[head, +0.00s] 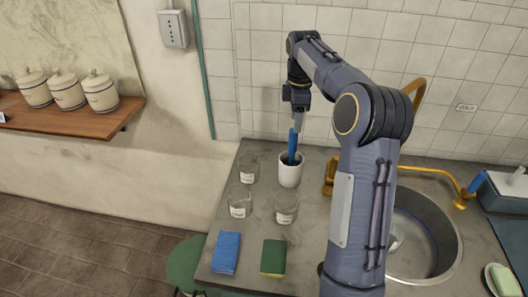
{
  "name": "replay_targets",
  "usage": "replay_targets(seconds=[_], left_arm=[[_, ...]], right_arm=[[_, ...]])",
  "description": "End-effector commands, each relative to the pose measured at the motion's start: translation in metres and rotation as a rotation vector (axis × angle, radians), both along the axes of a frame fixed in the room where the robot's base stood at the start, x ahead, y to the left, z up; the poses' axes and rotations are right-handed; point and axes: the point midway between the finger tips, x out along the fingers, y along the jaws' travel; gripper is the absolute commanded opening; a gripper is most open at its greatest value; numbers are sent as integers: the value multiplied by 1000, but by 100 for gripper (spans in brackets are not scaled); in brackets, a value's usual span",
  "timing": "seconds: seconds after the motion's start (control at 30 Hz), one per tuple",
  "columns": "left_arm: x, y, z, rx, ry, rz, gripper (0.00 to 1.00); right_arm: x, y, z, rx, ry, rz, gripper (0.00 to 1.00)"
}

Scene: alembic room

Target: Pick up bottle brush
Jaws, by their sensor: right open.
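A white cup (290,172) stands on the grey counter near the tiled wall. A slim blue upright thing, which looks like the bottle brush (292,150), stands in it with its lower end hidden inside the cup. My right gripper (298,124) points down right over the cup, with its fingers at the top of the blue thing. It is open; whether the fingers touch the brush cannot be told. My left gripper is out of view.
Several labelled glass beakers (286,207) stand left of and in front of the cup. A blue cloth or sponge (226,252) and a green-yellow sponge (273,257) lie at the front. A sink (440,235) with a brass tap (330,178) is at right.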

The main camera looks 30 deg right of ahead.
Motion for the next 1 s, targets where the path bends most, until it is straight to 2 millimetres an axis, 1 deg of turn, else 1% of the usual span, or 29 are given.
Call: replay_targets(seconds=[0.13,0.37,0.53,0.6,0.7,0.97,1.0], left_arm=[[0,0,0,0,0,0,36],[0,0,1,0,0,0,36],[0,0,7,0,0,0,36],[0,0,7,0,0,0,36],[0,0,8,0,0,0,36],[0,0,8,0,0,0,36],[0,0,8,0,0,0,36]], right_arm=[[3,-4,-9,-6,11,21,51],[1,-3,-34,-6,10,20,51],[-4,0,-59,-4,11,20,51],[-4,0,-69,-4,10,20,51],[-4,0,-78,-5,8,20,51],[-3,0,-80,-5,7,19,51],[-3,0,-80,-5,7,19,46]])
